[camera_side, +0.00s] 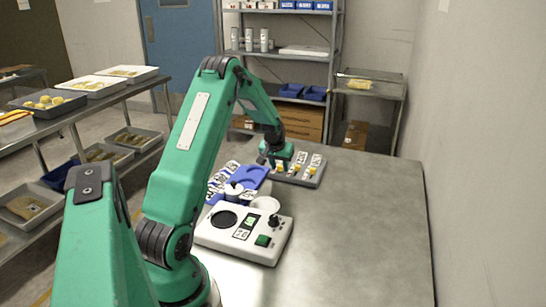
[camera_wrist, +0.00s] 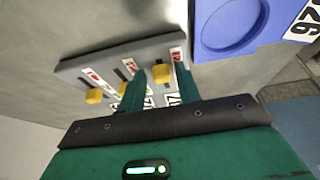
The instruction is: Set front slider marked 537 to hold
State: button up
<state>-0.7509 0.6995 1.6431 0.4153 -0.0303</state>
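A grey slider panel (camera_side: 312,181) stands on the metal table in the side view, below and right of my gripper (camera_side: 277,160). In the wrist view the panel (camera_wrist: 110,60) carries three yellow knobs on slots with white labels. One yellow knob (camera_wrist: 161,74) shows between the two dark green fingers of my gripper (camera_wrist: 162,84), which stand apart. I cannot tell whether they touch it. The middle knob (camera_wrist: 123,88) is partly hidden by the left finger. The third knob (camera_wrist: 94,96) is clear, further left. The label numbers are too small or covered to read, including any 537.
A white weighing unit (camera_side: 215,238) with a green button and dark knob stands nearer on the table. A blue tray (camera_wrist: 228,28) with a round recess lies beside the panel; its blue part (camera_side: 254,172) shows in the side view. The table's right side (camera_side: 370,220) is clear.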

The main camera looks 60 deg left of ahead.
jog(key=shift+o, duration=0.4)
jog(key=shift+a+r, duration=0.1)
jog(key=v, duration=0.7)
jog(key=shift+r, duration=0.3)
jog(key=shift+d, duration=0.2)
jog(key=s+d+r+m, duration=0.1)
jog(key=d+r, duration=0.3)
jog(key=d, duration=0.3)
jog(key=s+d+r+m+t+h, duration=0.1)
jog(key=d+r+m, duration=0.1)
jog(key=d+r, duration=0.45)
jog(key=s+d+r+m, duration=0.1)
jog(key=d+r, duration=0.2)
jog(key=d, duration=0.5)
jog(key=s+d+r+m+t+h, duration=0.1)
jog(key=s+d+m, duration=0.4)
jog(key=s+d, duration=1)
jog(key=shift+d+h, duration=0.5)
jog(key=shift+d, duration=0.05)
